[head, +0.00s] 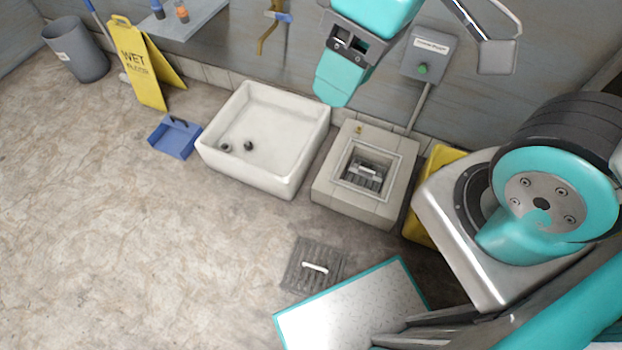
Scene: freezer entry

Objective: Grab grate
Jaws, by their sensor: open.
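A dark slatted grate (297,273) with a pale handle lies flat on the floor, just beyond the teal-edged white plate at the bottom. A pale square floor drain (335,190) stands against the wall with its middle open. A smaller grey slatted piece with a light bar (367,171) sits down inside that opening. My arm (540,205) shows at the right in teal and grey. No gripper fingers can be made out, and nothing is seen touching the floor grate.
A white basin (303,150) stands left of the drain. A blue dustpan (176,141), a yellow wet-floor sign (137,62) and a grey bin (76,50) are further left. A yellow object (440,160) is right of the drain. The left floor is clear.

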